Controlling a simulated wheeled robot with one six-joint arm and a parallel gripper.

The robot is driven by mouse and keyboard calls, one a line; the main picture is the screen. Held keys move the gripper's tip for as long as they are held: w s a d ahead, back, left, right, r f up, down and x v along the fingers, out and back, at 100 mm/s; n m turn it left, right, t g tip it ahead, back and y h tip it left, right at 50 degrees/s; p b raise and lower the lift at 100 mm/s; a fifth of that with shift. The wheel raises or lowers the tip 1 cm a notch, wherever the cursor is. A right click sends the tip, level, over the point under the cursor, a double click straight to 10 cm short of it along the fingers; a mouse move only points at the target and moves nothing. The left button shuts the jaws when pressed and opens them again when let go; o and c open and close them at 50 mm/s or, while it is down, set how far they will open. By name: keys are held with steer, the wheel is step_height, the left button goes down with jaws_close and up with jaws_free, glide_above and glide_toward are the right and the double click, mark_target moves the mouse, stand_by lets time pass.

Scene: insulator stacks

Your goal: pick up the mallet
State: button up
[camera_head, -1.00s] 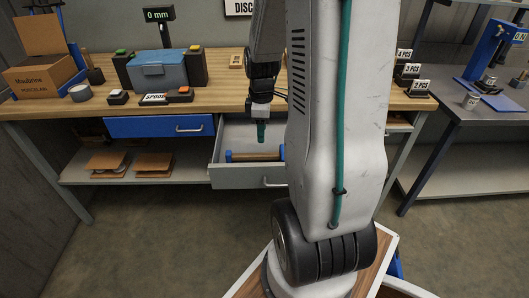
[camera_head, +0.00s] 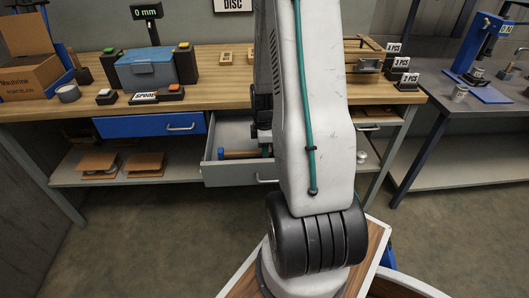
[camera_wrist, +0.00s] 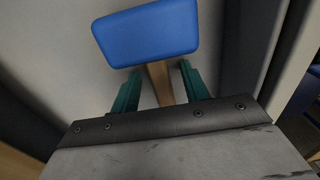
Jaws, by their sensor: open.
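The mallet has a blue head (camera_head: 221,153) and a tan wooden handle (camera_head: 243,155). It lies in an open grey drawer (camera_head: 228,174) under the wooden workbench. In the wrist view the blue head (camera_wrist: 147,33) is at the top, with the handle (camera_wrist: 159,82) running down from it. My gripper (camera_wrist: 160,68) is open, with its green fingers on either side of the handle and a gap showing on both sides. In the head view my gripper (camera_head: 267,150) is down in the drawer near the handle's right part. My arm hides the drawer's right side.
A shut blue drawer (camera_head: 152,124) is left of the open one. The workbench top (camera_head: 215,88) holds a blue case (camera_head: 150,68), button boxes and a cardboard box (camera_head: 33,70). A grey table (camera_head: 475,112) stands at the right. The drawer walls are close around my gripper.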

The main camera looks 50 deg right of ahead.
steer(key=shift+c, duration=0.3)
jaws_close()
steer(key=shift+r, duration=0.1)
